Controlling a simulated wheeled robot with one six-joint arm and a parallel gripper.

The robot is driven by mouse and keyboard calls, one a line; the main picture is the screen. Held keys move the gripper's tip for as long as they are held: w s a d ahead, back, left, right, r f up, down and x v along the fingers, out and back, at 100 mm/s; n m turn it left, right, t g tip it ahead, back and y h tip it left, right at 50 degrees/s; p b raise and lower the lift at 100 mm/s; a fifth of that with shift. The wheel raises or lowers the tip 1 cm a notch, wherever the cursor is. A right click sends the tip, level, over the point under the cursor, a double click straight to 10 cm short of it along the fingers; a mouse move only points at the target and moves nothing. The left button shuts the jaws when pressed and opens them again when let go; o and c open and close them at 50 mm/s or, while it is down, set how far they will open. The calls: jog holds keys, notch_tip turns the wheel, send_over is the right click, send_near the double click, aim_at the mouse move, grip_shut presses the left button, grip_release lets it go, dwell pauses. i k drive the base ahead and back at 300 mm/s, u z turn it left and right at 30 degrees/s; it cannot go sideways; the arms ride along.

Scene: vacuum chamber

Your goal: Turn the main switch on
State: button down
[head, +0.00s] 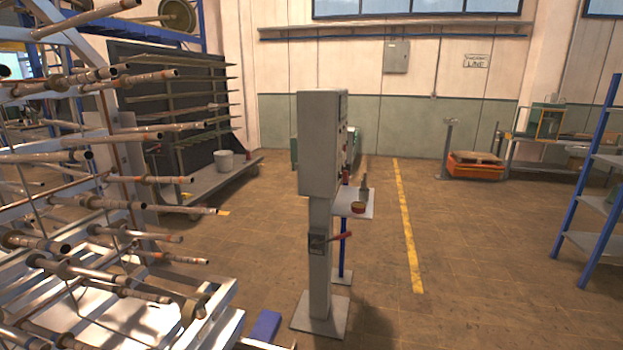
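A grey control cabinet (319,145) stands on a grey post (320,268) with a square foot, near the middle of the head view. A small dark switch box (316,241) is fixed to the post below the cabinet. A lever with a red handle (340,236) sticks out from it to the right, tilted slightly upward. This looks like the main switch, but I cannot tell its on or off marking. The cabinet's front faces right and shows only edge-on. My gripper is not in view.
A rack of long metal tubes (120,185) fills the left side. A small table (354,205) with a tin and tools stands just behind the post. Blue shelving (594,190) is at the right edge. The floor (470,260) right of the post is clear, with a yellow line.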

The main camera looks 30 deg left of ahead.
aim_at(345, 175)
jog(key=u, duration=0.2)
jog(key=i, duration=2.2)
jog(key=u, duration=1.1)
jog(key=i, duration=0.65)
jog(key=u, duration=0.7)
